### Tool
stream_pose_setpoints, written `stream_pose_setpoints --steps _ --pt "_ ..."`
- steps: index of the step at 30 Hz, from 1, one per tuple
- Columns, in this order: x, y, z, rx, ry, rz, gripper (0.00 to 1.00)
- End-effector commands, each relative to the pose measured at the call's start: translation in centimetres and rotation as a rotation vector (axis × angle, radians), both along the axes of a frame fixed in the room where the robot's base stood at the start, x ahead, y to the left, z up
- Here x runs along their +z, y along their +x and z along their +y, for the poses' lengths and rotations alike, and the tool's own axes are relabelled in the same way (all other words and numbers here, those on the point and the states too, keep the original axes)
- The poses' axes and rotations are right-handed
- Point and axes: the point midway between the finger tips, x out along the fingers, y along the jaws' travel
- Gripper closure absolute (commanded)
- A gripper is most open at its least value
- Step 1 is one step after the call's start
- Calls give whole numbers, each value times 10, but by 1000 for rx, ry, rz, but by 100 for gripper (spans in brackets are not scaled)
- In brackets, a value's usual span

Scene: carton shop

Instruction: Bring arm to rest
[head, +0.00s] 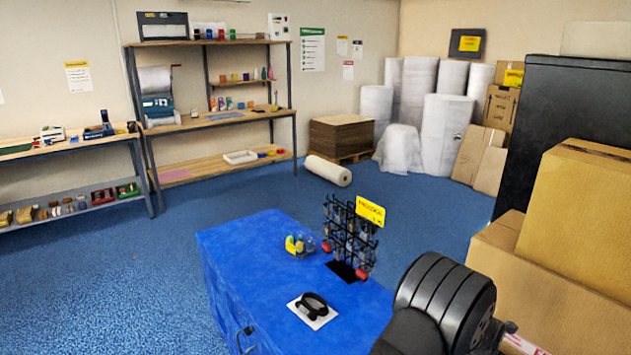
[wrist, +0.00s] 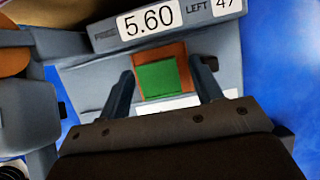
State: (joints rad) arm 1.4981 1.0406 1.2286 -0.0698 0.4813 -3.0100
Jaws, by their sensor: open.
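My gripper (wrist: 162,67) shows in the wrist view with its two dark fingers spread apart. A brown-edged piece with a green square face (wrist: 156,77) appears between the fingers, and I see no contact with them. It is at a grey device (wrist: 90,82) with a display plate (wrist: 152,22) reading 5.60 and "LEFT". I cannot tell how far the fingertips are from it. In the head view, only a dark ribbed part of my arm shows at the lower right; my gripper is not visible there.
Cartons (head: 583,205) crowd the right side. Shelving (head: 222,117) stands at the back left. Blue floor (head: 110,270) is open at left.

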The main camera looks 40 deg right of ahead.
Motion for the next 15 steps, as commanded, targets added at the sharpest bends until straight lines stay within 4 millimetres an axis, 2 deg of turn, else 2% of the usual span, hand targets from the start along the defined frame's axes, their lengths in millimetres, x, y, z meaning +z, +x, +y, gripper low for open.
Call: stream_pose_setpoints --steps 4,15 --pt "-8 0 -2 0 0 0 41" --pt "-5 0 -2 0 0 0 41"
